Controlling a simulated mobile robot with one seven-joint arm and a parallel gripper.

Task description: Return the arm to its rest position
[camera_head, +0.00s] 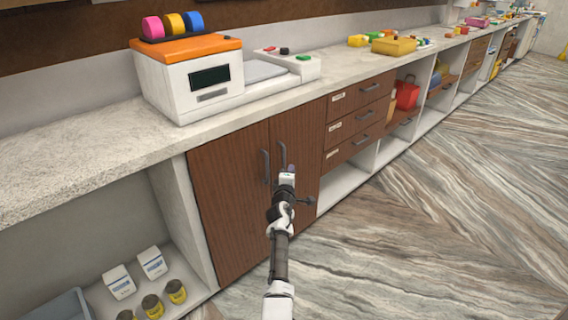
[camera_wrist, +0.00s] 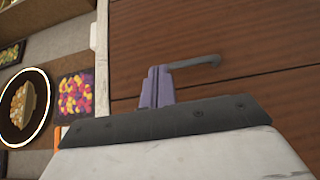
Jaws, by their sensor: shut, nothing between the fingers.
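My gripper (camera_head: 290,168) is at the end of my outstretched arm, in front of the brown double-door cabinet (camera_head: 228,205) under the counter. In the wrist view its two purple fingers (camera_wrist: 157,72) are together, with nothing between them. A grey door handle (camera_wrist: 195,62) shows beside the fingertips in the wrist view; I cannot tell whether they touch. In the head view the two door handles (camera_head: 265,166) stand close to my gripper. Both cabinet doors look closed.
A white machine with an orange top (camera_head: 190,75) stands on the counter (camera_head: 90,150). Drawers (camera_head: 355,120) and open shelves lie to the right. White boxes (camera_head: 119,283) and jars sit on the lower left shelf. The marble floor (camera_head: 430,210) at right is clear.

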